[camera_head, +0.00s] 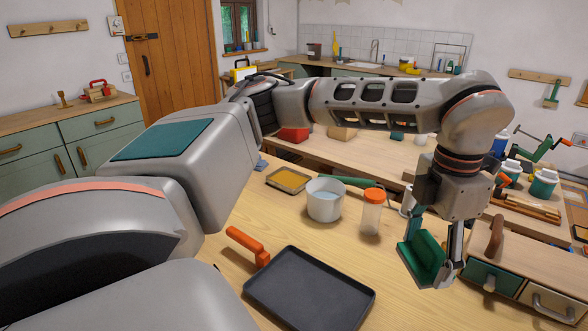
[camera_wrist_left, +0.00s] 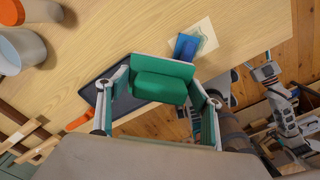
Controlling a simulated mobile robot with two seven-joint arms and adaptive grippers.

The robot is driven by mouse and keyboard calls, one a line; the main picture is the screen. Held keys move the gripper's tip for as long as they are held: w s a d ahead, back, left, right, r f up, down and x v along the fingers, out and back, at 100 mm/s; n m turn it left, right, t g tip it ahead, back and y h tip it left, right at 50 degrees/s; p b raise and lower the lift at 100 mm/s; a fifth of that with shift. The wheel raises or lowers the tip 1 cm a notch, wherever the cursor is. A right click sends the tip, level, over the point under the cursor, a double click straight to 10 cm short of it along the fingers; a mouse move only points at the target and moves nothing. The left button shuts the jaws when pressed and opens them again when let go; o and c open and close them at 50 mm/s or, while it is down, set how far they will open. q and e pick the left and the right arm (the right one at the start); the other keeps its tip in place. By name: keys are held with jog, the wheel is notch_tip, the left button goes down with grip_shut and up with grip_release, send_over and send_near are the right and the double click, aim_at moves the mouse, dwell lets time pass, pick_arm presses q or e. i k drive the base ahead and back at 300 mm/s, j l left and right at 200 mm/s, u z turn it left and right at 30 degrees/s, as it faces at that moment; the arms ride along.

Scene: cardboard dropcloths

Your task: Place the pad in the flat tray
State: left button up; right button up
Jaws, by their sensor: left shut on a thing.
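The green pad (camera_head: 428,256) is held between the fingers of my left gripper (camera_head: 432,262), up in the air at the right of the head view. In the left wrist view the pad (camera_wrist_left: 160,86) sits between the fingertips of the gripper (camera_wrist_left: 160,90). The flat tray (camera_head: 308,292) is dark grey, empty where it shows, and lies on the wooden table at the lower middle, left of the gripper and apart from the pad. Part of the tray (camera_wrist_left: 96,92) shows behind the gripper in the wrist view.
An orange-handled tool (camera_head: 248,244) lies beside the tray's far left corner. A white pot (camera_head: 324,202) and an orange-lidded jar (camera_head: 371,212) stand behind the tray. A drawer box (camera_head: 530,268) stands right of the gripper. A blue item (camera_wrist_left: 187,46) lies on a pale sheet.

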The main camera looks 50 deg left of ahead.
aim_at(299, 288)
jog(key=k+j, duration=0.1)
jog(key=j, duration=0.3)
jog(key=k+j, duration=0.15)
jog(key=j, duration=0.3)
jog(key=k+j, duration=0.1)
jog(key=j, duration=0.3)
